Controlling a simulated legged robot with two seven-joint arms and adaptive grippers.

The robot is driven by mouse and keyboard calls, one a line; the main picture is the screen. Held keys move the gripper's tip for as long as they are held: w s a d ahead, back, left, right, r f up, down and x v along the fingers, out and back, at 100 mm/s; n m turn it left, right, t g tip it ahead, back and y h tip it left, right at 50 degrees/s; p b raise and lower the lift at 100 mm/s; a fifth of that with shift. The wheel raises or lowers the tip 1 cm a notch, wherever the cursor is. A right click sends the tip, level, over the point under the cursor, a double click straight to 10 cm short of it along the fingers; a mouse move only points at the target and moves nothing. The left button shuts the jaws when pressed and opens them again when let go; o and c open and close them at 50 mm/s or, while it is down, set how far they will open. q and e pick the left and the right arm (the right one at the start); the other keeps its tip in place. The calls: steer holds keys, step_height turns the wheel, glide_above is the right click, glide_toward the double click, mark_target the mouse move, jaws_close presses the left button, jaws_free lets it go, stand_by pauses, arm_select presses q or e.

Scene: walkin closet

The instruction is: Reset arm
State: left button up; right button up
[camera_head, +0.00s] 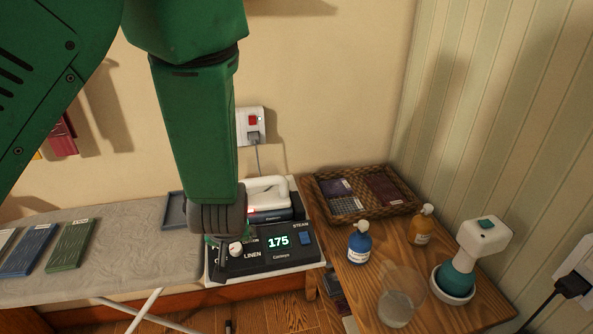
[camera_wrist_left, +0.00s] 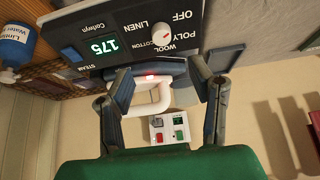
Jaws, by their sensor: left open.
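My left arm comes in from the upper left in the head view, and its gripper (camera_head: 222,240) is over the left part of the dark steam station (camera_head: 262,268). In the wrist view the left gripper (camera_wrist_left: 163,80) is open, its two fingers spread with nothing held between them. The station's panel (camera_wrist_left: 135,35) shows a lit 175, a white dial (camera_wrist_left: 167,34) and a blue steam button (camera_wrist_left: 71,54). The iron's white handle (camera_wrist_left: 152,108) shows beyond the fingers; I cannot tell whether they touch anything. My right gripper is not in view.
The ironing board (camera_head: 120,243) holds several coloured slats. A wooden table (camera_head: 450,310) at right carries a wicker basket (camera_head: 400,207), a blue bottle (camera_head: 359,245), an amber bottle (camera_head: 422,226), a clear glass (camera_head: 396,308) and a white-and-teal device (camera_head: 470,255). A wall socket (camera_head: 250,125) has a cord plugged in.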

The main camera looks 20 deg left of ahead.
arm_select(q)
steer(key=s+f+m+g+h+b, duration=0.1)
steer(key=s+f+b, duration=0.5)
steer(key=s+f, duration=0.6)
steer(key=s+f+m+g+h+b, duration=0.2)
steer(key=s+f+m+b, duration=0.4)
steer(key=s+f, duration=0.7)
step_height(320, 180, down, 7)
steer(key=shift+r+g+b, duration=0.15)
steer(key=shift+g+b, duration=0.45)
steer(key=shift+g, duration=0.3)
steer(key=shift+w+a, duration=0.15)
